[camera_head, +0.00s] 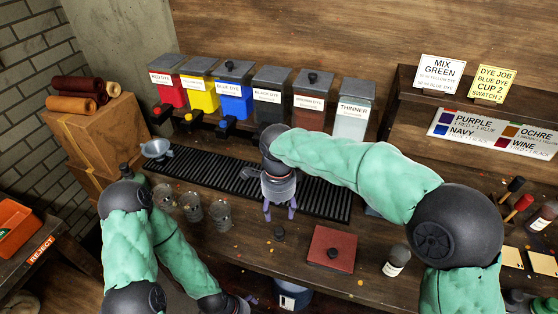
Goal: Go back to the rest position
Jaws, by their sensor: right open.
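My right gripper (279,208) hangs fingers down over the worktop, just in front of the black ribbed drip mat (330,205). Its two purple fingers are apart with nothing between them. My right arm, in a green quilted sleeve, reaches in from the right and across the middle of the bench. My left arm is folded at the lower left, with its elbow raised near the bench's left end. Its wrist points down to the bottom edge, where the left gripper (250,299) shows only slightly; its fingers are not clear.
Dye dispensers (235,95) line the back. A grey-blue cup (157,149) stands at the mat's left end. Several clear glasses (192,206) stand beside my left arm.

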